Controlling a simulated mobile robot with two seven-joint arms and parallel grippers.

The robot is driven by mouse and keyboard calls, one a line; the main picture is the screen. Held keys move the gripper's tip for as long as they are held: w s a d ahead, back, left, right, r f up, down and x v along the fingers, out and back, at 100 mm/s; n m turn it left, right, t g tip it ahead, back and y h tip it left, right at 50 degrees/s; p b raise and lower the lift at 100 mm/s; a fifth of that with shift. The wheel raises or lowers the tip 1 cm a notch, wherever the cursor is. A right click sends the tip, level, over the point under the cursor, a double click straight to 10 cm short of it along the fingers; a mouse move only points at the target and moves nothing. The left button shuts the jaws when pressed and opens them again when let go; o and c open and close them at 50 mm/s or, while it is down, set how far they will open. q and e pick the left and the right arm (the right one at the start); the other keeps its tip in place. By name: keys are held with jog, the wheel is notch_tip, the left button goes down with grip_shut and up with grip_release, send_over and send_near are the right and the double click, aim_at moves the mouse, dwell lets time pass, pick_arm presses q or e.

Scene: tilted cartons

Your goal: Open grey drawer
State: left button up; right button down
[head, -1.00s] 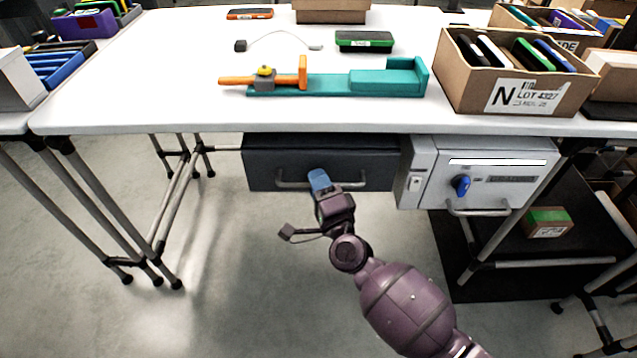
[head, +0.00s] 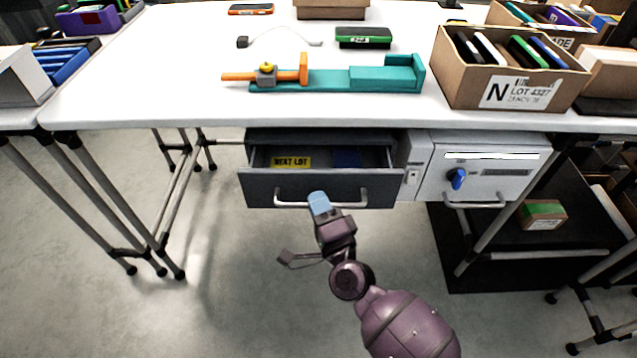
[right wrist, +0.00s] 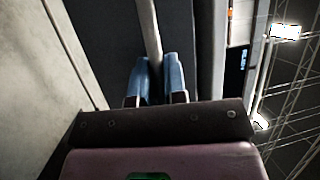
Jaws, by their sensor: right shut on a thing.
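The grey drawer (head: 320,187) under the white table is pulled partly out. Its inside shows a yellow "NEXT LOT" label (head: 291,162) and a dark blue item (head: 346,158). A light metal bar handle (head: 290,204) runs across its front. My right gripper (head: 318,199) is at the middle of the handle, with blue fingertips. In the right wrist view the fingers (right wrist: 157,82) are on either side of the handle bar (right wrist: 150,35), shut on it. My left gripper is not in view.
A light grey locked unit (head: 480,170) with a blue knob (head: 457,179) sits right of the drawer. Above are a teal fixture (head: 385,80) and a carton marked N (head: 515,95). Table legs (head: 110,215) stand at left. The floor before the drawer is clear.

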pick_arm(q)
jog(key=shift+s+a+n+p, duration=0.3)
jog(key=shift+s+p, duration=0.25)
jog(key=shift+p, duration=0.3)
pick_arm(e)
jog(key=s, duration=1.8)
jog(key=shift+s, duration=0.2)
jog(key=c, duration=1.2)
grip_release()
jog(key=v, duration=1)
jog(key=shift+s+d+f, duration=0.1)
jog(key=shift+s+d, duration=0.1)
jog(key=shift+s, duration=0.15)
